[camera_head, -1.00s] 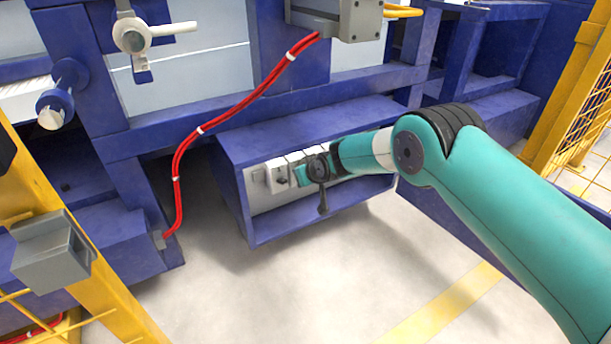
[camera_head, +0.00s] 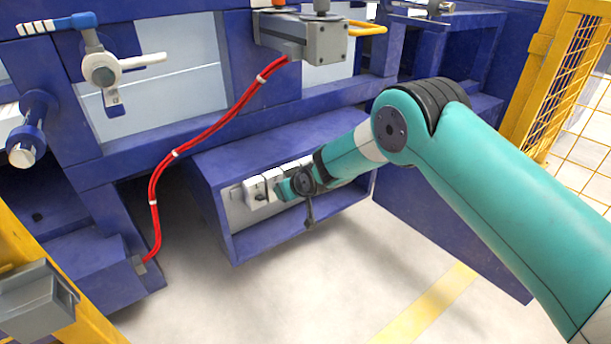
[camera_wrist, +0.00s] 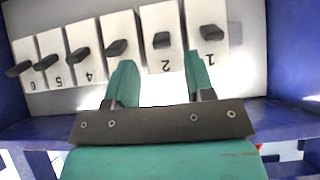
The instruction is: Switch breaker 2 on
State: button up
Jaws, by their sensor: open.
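Breaker 2 (camera_wrist: 162,40) is a white block with a short dark lever in the wrist view, its number upside down near the lower end. Its lever looks shorter in the picture than those of its neighbours, and I cannot tell which lever position means on. My gripper (camera_wrist: 159,60) is open, with one green finger on either side of breaker 2's lower part. The fingertips are below the lever in the picture, and nothing is held. In the head view my gripper (camera_head: 285,189) is at the breaker row and hides part of it.
Breaker 1 (camera_wrist: 208,45) stands to the right and breaker 3 (camera_wrist: 122,30) to the left, with several more beyond. The row sits in a blue open-front cabinet (camera_head: 215,170) with side walls close by. A red cable (camera_head: 176,155) hangs left of the cabinet.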

jog(key=p+v, duration=0.4)
jog(key=v, duration=0.8)
jog(key=shift+d, duration=0.1)
jog(key=s+d+r+g+p, duration=0.1)
jog(key=s+d+r+g, duration=0.1)
jog(key=s+r, duration=0.55)
jog(key=s+d+r+g, duration=0.1)
jog(key=s+d+r, duration=0.25)
jog(key=r, duration=0.65)
jog(key=s+d+r+g, duration=0.2)
jog(key=s+d+r, duration=0.1)
jog(key=s, duration=0.5)
jog(key=s+d+r+g+h, duration=0.1)
jog(key=s+d+r, duration=0.15)
jog(key=s, duration=0.65)
jog(key=s+d+r+g, duration=0.2)
jog(key=s+r, duration=0.1)
jog(key=s, duration=0.5)
notch_tip(320, 180, up, 38)
jog(key=p, duration=3.9)
jog(key=shift+w, duration=0.2)
